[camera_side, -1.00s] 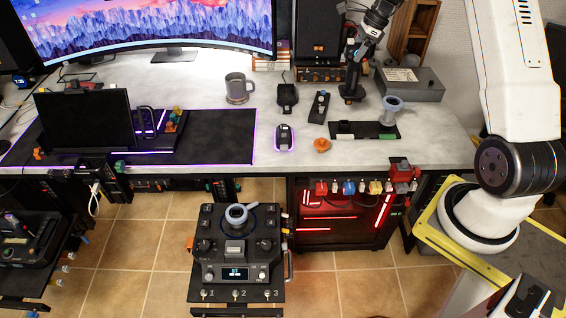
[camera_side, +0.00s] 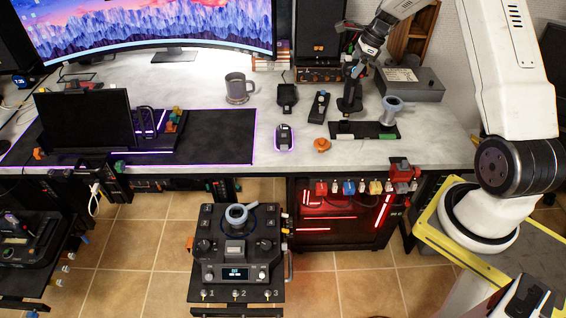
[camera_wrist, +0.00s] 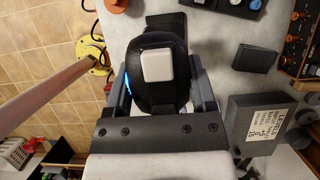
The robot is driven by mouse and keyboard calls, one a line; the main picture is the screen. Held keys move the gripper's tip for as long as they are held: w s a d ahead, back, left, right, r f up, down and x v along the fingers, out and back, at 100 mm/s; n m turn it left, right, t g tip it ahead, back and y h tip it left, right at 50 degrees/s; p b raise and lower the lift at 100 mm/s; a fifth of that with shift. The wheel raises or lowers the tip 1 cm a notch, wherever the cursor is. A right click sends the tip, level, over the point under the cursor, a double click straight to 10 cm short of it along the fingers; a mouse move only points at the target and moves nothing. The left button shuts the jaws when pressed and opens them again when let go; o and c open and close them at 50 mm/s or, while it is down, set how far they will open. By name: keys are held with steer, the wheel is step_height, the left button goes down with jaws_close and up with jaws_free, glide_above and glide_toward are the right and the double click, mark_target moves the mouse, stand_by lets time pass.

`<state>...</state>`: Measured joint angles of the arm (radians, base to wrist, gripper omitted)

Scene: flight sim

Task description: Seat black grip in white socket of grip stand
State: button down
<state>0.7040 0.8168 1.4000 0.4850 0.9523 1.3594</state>
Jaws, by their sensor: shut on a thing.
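The black grip (camera_side: 349,98) is upright at the back right of the desk, behind the black tray. My gripper (camera_side: 357,75) is around its upper part, coming down from above. In the wrist view the grip (camera_wrist: 165,92) has a pale square on top and sits between both fingers of my gripper (camera_wrist: 160,78), shut on it. I cannot tell if its foot touches the desk. A second pale socket (camera_side: 237,214) is on top of the black control pedestal (camera_side: 235,250) in front of the desk.
A grey metal box (camera_side: 412,84) is right of the grip; a black remote-like device (camera_side: 319,106) and an orange knob (camera_side: 322,145) are left of it. A mug (camera_side: 238,88) and a monitor (camera_side: 150,30) are farther left. Open floor (camera_side: 335,272) lies right of the pedestal.

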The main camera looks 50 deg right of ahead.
mark_target(353, 81)
steer(key=shift+f, duration=2.5)
stand_by(1.1)
jaws_free()
steer(key=shift+v, duration=3.95)
